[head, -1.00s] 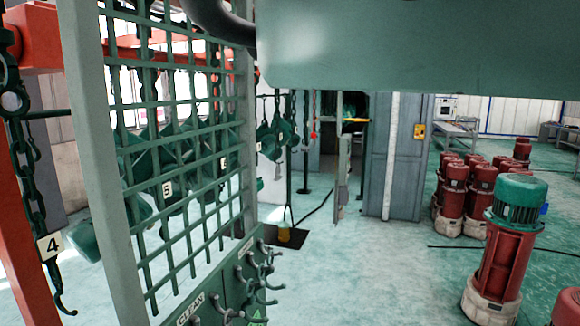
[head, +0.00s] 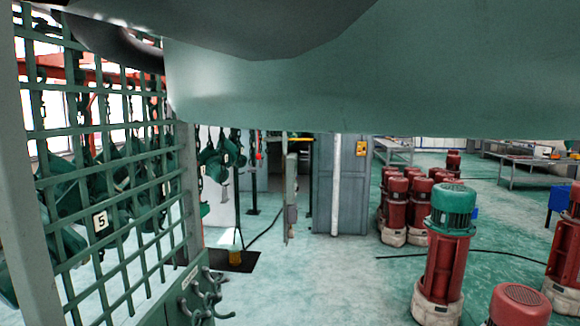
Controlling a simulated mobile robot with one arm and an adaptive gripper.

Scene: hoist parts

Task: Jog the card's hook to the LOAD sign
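Behind the green grid panel at left, several dark green hoists (head: 62,190) hang on chains. A white tag marked 5 (head: 101,221) shows through the bars. Another green hoist (head: 219,158) hangs past the panel's right edge. I see no LOAD sign and no card I can make out. Which hook the task means cannot be told here. My gripper is not in view; large smooth green and dark shapes that look like my arm fill the top of the picture.
The grid panel (head: 163,203) with metal hooks (head: 203,300) at its base stands close at left. Red pumps with green or red tops (head: 447,250) stand at right. A grey cabinet (head: 340,185) is behind. Open floor (head: 310,275) lies between.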

